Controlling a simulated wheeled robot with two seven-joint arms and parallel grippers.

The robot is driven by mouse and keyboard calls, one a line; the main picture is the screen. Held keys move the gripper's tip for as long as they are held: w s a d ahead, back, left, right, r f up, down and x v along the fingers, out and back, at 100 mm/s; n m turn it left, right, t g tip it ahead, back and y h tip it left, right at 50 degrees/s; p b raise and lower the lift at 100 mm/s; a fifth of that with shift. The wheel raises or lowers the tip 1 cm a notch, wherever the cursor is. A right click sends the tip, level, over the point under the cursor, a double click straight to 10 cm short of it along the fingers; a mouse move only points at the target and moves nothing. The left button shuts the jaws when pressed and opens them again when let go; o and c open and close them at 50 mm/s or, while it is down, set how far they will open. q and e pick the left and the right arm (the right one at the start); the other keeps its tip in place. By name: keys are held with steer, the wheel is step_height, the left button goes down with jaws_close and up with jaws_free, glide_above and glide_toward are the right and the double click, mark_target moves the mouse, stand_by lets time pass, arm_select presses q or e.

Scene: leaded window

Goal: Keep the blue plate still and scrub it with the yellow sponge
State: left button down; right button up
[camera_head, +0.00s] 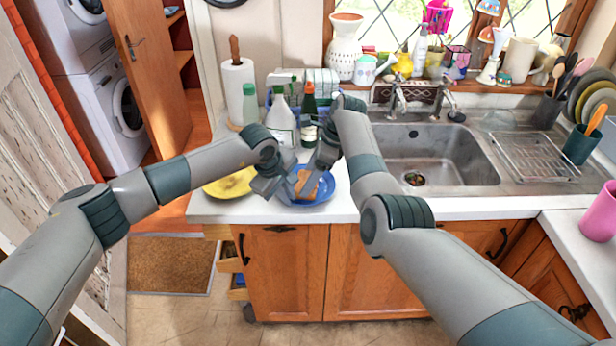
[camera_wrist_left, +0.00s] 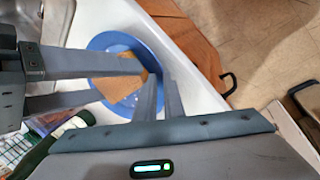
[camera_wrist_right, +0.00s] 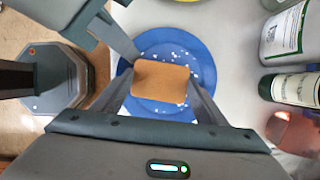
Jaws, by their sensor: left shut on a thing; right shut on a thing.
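The blue plate (camera_head: 325,192) lies on the white counter with pale specks on it; it also shows in the right wrist view (camera_wrist_right: 150,50) and the left wrist view (camera_wrist_left: 112,42). My left gripper (camera_head: 286,188) is shut on the plate's rim at its left side. The sponge (camera_wrist_right: 160,82), a tan-orange block, is over the middle of the plate; it shows in the left wrist view (camera_wrist_left: 125,90) too. My right gripper (camera_head: 312,178) is shut on the sponge from the far side. Whether the sponge touches the plate is hard to tell.
A yellow plate (camera_head: 228,187) lies left of the blue plate, close to my left arm. Several bottles, among them a white one (camera_head: 281,120) and a dark green one (camera_head: 308,118), stand behind. The sink (camera_head: 440,150) is to the right. The counter's front edge is near the plate.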

steer(key=shift+o, duration=0.2)
steer(key=shift+s+a+f, duration=0.1)
steer(key=shift+s+f, duration=0.05)
steer(key=shift+a, duration=1.1)
steer(key=shift+s+d, duration=0.1)
steer(key=shift+d, duration=1.1)
steer(key=shift+d, duration=0.1)
